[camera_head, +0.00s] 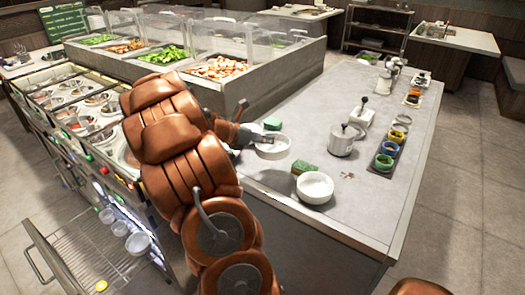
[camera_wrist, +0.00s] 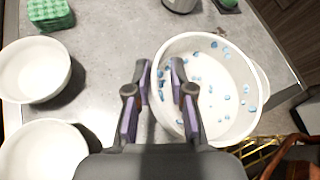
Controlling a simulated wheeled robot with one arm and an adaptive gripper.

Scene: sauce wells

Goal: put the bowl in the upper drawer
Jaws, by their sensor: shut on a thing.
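A white bowl with blue flecks inside (camera_wrist: 238,105) is at my gripper (camera_wrist: 160,85) in the wrist view. The fingers straddle its near left rim and are shut on that wall. In the head view my gripper (camera_head: 250,138) is at a white bowl (camera_head: 275,150) on or just above the counter; contact below is unclear. An open drawer with a wire-rack bottom (camera_head: 85,250) sticks out low at the left, below the topping station. I cannot tell whether it is the upper one. My arm hides part of the station beside it.
Another white bowl (camera_head: 315,188) and a green sponge (camera_head: 305,168) stand on the grey counter (camera_head: 270,190). Small containers (camera_head: 138,243) are by the drawer.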

